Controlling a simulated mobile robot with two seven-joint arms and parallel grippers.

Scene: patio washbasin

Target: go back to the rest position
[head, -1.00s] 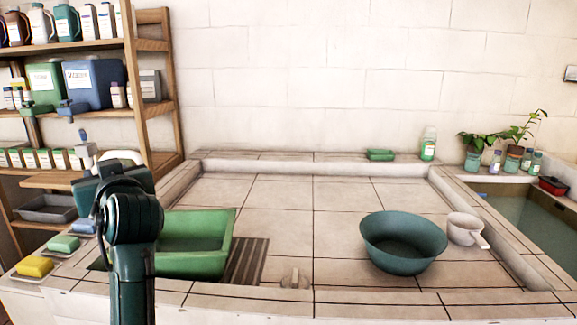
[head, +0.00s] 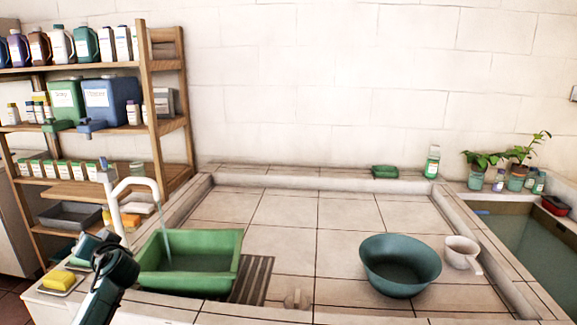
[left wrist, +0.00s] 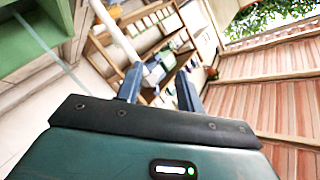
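My left arm comes in at the lower left of the head view, and its gripper (head: 88,246) is beside the soap dishes, left of the green basin. In the left wrist view the two fingers of the left gripper (left wrist: 158,90) stand apart with nothing between them. My right gripper is not in view. The green basin (head: 150,281) stands on the tiled washbasin floor under the white tap (head: 140,183). A thin stream of water falls from the tap into the basin.
A teal bowl (head: 400,265) and a white dipper (head: 461,252) stand at the right of the tiled area. A yellow sponge (head: 59,279) lies on a dish at the left edge. A wooden shelf (head: 155,100) with bottles stands back left.

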